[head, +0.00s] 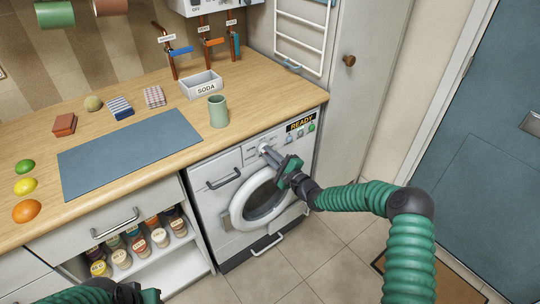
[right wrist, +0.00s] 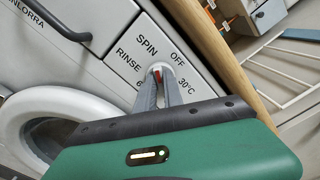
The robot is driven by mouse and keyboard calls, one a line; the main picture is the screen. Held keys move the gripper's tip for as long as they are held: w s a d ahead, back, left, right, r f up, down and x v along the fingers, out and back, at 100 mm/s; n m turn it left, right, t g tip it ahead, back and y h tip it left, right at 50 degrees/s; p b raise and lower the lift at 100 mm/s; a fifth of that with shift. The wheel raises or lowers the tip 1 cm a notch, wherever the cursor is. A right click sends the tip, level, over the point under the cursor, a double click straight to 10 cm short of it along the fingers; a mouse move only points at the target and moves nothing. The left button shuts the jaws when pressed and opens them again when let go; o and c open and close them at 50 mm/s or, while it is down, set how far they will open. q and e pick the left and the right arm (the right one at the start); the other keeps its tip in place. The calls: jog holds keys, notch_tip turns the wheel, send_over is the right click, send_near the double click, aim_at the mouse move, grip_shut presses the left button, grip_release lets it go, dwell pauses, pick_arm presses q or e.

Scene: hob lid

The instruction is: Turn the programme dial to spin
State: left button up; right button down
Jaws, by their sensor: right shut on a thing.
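The washing machine (head: 228,228) is under the worktop, with its programme dial on the upper front panel. In the right wrist view the dial (right wrist: 157,69) is a small pale knob with a red mark, ringed by the labels SPIN, OFF, RINSE and 30°C; another label is partly hidden by a finger. My right gripper (head: 266,151) is at the panel, shut on the dial, with one finger on each side of it. I cannot tell exactly which label the red mark points to. My left gripper (head: 150,295) is at the bottom edge, away from the machine, its fingers not clearly seen.
A lit READY display (head: 301,122) and small buttons are right of the dial. The round door (head: 265,198) is below it, and a drawer handle (head: 223,179) to its left.

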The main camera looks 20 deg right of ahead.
jog(key=shift+s+a+f, duration=0.1)
jog(key=shift+a+f, duration=0.05)
jog(key=shift+f, duration=0.25)
jog(key=c, duration=1.6)
grip_release()
jog(key=shift+o, duration=0.7)
jog(key=shift+r, duration=0.25)
jog(key=p+v, duration=0.2)
jog(key=v, duration=1.4)
jog(key=shift+s+d, duration=0.25)
jog(key=shift+s, duration=0.1)
